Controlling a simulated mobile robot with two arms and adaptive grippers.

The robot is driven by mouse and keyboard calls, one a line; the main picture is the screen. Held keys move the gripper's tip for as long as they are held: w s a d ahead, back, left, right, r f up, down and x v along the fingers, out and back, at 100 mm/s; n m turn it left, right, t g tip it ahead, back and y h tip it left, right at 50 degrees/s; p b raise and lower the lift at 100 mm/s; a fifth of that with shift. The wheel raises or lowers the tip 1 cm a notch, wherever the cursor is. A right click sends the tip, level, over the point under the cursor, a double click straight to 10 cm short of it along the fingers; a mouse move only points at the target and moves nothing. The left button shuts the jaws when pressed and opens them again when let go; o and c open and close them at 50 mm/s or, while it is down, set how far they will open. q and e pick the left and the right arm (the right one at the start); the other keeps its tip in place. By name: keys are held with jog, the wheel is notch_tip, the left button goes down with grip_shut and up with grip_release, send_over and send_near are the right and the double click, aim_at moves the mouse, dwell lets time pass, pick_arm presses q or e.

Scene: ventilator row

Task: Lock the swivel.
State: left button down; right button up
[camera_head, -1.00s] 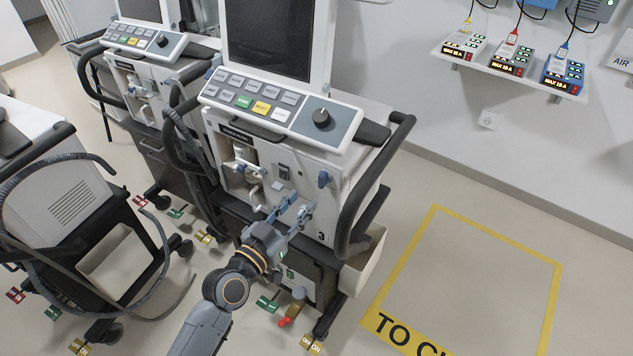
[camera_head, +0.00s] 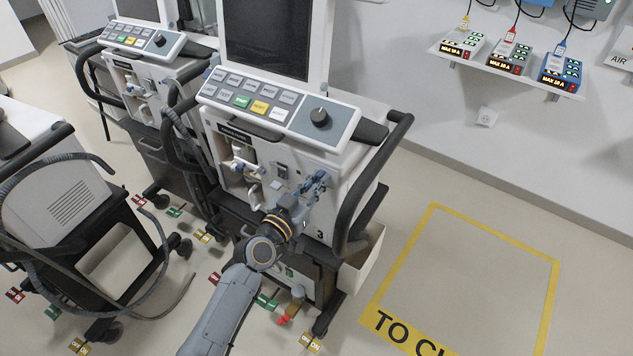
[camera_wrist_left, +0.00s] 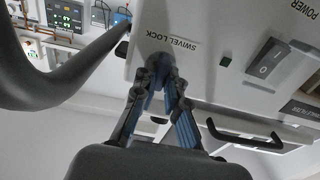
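The swivel lock knob (camera_wrist_left: 153,88) is blue and sits beside the "SWIVEL LOCK" label on the white housing of the ventilator marked 3 (camera_head: 335,155). My left gripper (camera_head: 316,183) is at the right part of that ventilator's front panel, where its fingers cover most of the knob. In the left wrist view, the two fingertips (camera_wrist_left: 160,84) stand on either side of the knob. I cannot tell whether they press on it. My right gripper is in neither view.
A black side handle (camera_head: 375,175) curves close to the right of my left gripper; a rocker switch (camera_wrist_left: 265,66) is on the panel. A second ventilator (camera_head: 140,75) stands to the left. The yellow-framed floor area (camera_head: 555,290) at right is clear.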

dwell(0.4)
pick_arm(q)
jog(key=n, duration=0.4)
jog(key=shift+n, duration=0.3)
jog(key=n, duration=0.4)
jog(key=shift+a+f+n, duration=0.1)
jog(key=shift+n, duration=0.2)
jog(key=n, duration=0.4)
jog(key=shift+w+n, duration=0.1)
jog(key=shift+n, duration=0.2)
jog(key=shift+a+f+n, duration=0.1)
jog(key=shift+n, duration=2)
jog(key=c, duration=1.4)
grip_release()
